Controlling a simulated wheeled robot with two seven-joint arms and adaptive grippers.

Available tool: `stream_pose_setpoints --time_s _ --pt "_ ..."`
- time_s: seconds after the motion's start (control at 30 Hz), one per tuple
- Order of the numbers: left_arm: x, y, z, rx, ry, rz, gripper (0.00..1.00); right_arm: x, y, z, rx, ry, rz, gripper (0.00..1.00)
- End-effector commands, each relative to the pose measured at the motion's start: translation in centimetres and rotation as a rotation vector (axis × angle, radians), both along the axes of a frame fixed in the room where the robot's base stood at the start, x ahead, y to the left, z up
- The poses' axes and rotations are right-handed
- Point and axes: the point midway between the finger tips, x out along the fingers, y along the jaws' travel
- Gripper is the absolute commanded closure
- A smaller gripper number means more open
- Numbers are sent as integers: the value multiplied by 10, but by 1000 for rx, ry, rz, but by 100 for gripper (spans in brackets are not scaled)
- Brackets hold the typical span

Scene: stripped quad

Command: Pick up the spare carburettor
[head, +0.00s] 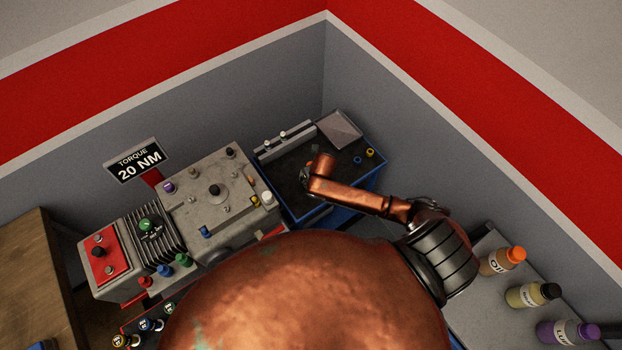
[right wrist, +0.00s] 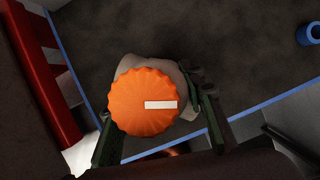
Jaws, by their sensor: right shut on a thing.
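A pale, rounded part with a ribbed orange cap (right wrist: 143,102) and a white mark on it sits between the fingers of my right gripper (right wrist: 152,96) in the right wrist view. The fingers are shut on its pale body (right wrist: 183,100). I cannot tell for certain that it is the spare carburettor. In the head view my right gripper (head: 306,178) is over the dark-topped blue-edged bench (head: 290,195) in the corner, and my own arm hides most of what it holds. My left gripper is not in view.
A grey engine block (head: 215,190) with coloured caps stands left of the bench. Several bottles, one an orange-capped oil bottle (head: 500,261), stand on a grey surface at right.

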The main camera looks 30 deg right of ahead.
Motion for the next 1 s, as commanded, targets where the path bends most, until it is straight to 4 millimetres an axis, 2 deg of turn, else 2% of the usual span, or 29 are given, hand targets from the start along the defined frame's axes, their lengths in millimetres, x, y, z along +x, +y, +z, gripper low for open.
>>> stream_pose_setpoints --time_s 0.07,0.4,0.77,0.87,1.0 --pt "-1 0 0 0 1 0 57 0 0 0 -1 0 0 77" --pt "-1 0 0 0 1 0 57 0 -1 0 -1 0 0 100" --pt "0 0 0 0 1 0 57 1 -1 5 -1 -3 1 100" --pt "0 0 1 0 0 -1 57 2 -1 12 -1 -4 0 100" --pt "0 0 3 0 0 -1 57 2 -1 34 -1 -6 2 100"
